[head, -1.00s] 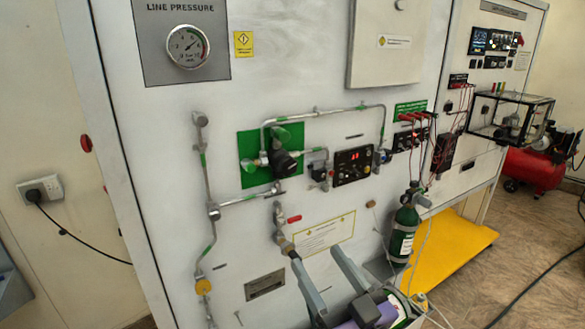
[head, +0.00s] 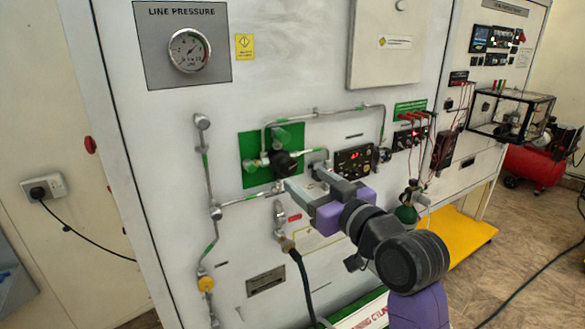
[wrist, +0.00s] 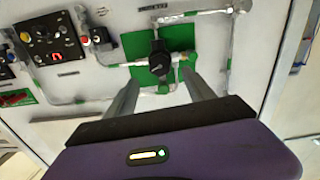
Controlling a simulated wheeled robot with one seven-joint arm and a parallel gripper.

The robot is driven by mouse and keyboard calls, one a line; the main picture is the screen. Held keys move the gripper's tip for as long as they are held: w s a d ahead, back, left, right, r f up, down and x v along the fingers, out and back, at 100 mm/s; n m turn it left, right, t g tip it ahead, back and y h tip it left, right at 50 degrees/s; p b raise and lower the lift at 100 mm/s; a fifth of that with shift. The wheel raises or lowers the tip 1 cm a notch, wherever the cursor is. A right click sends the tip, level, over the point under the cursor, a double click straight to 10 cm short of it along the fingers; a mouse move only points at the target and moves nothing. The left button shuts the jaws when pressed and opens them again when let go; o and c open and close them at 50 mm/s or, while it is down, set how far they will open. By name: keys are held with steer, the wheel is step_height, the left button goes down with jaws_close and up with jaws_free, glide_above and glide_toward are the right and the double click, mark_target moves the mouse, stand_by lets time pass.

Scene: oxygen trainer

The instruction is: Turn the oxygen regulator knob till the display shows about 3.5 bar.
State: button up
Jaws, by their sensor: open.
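The black regulator knob (head: 281,162) sits on a green plate (head: 250,178) on the white panel, with metal pipes joining it. In the wrist view the knob (wrist: 159,63) lies just beyond my fingertips, roughly between them. The display (head: 353,155) is on a small black box right of the knob; its red digits are too small to read. The display also shows in the wrist view (wrist: 57,28), upper left. My gripper (head: 303,178) is open and empty, pointing at the panel just below right of the knob. No contact with the knob is visible.
A line pressure gauge (head: 189,50) is at the upper left of the panel. A red-handled valve (head: 293,217) and pipes lie below the knob. A green cylinder (head: 407,214) stands behind my arm, partly hidden. A yellow platform (head: 462,242) is at the right.

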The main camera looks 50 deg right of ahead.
mark_target(290, 167)
steer(key=p+x, duration=0.2)
steer(key=x, duration=0.5)
jaws_close()
